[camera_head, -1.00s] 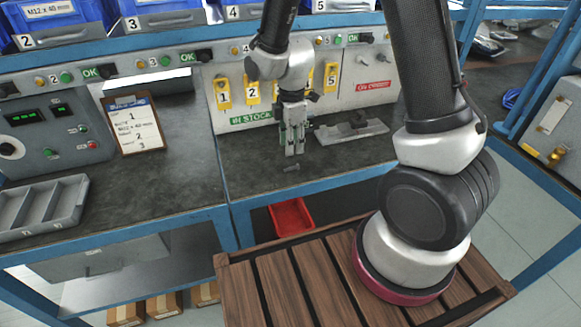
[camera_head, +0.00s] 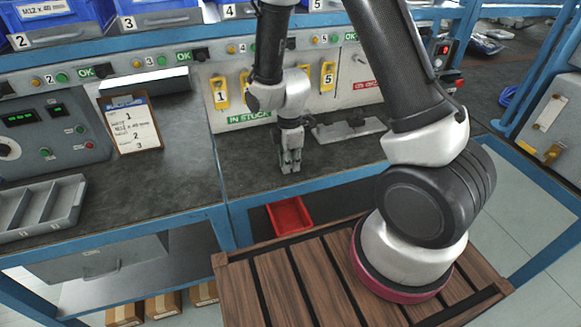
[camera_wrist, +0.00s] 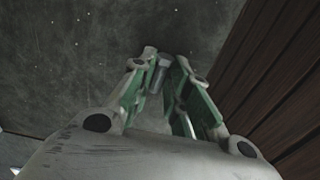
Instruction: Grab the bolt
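The bolt (camera_wrist: 161,68) is grey with a hexagonal head and shows in the wrist view between my two fingertips. It is hidden behind the fingers in the head view. My gripper (camera_head: 291,167) is low at the dark worktop (camera_head: 250,172), pointing down. In the wrist view my gripper (camera_wrist: 167,68) has its fingers apart, one on each side of the bolt. The left finger is very close to the bolt; whether it touches I cannot tell. A narrow gap shows on the right side.
A grey flat fixture (camera_head: 349,130) lies behind and right of my gripper. A clipboard (camera_head: 132,124) leans at the left, with a grey divided tray (camera_head: 72,208) nearer. A red bin (camera_head: 290,214) sits below the bench edge. The worktop left of my gripper is clear.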

